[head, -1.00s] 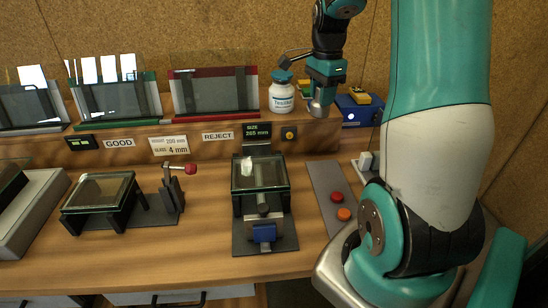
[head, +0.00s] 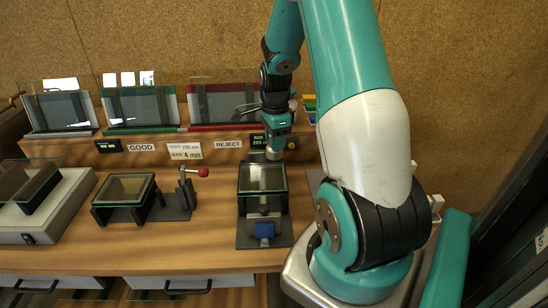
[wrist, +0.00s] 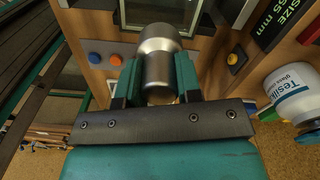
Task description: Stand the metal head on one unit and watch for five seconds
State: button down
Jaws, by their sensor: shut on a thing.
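The metal head (wrist: 158,62) is a shiny silver cylinder with a rounded body, held between the green jaws of my gripper (wrist: 157,80) in the wrist view. In the head view my gripper (head: 278,140) points down, with the metal head (head: 273,154) at its tip. It appears just behind or above the far edge of the glass unit (head: 262,179) on the right stand; the gap is hard to judge. A second glass unit (head: 125,187) lies on the black middle stand. Another dark-framed glass unit (head: 28,190) rests on the grey box at far left.
A post with a red knob (head: 202,172) stands between the middle and right stands. Upright glass racks (head: 222,103) line the back ledge, above GOOD (head: 141,147) and REJECT (head: 228,145) labels. A white jar (wrist: 295,95) shows at right in the wrist view.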

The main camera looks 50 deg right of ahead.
jog(key=p, duration=0.1)
send_over(274, 175)
notch_tip(274, 175, down, 7)
jog(key=shift+s+f, duration=0.1)
jog(key=shift+f, duration=0.05)
jog(key=shift+f, duration=0.2)
jog(key=c, duration=0.8)
grip_release()
jog(key=shift+r, duration=0.15)
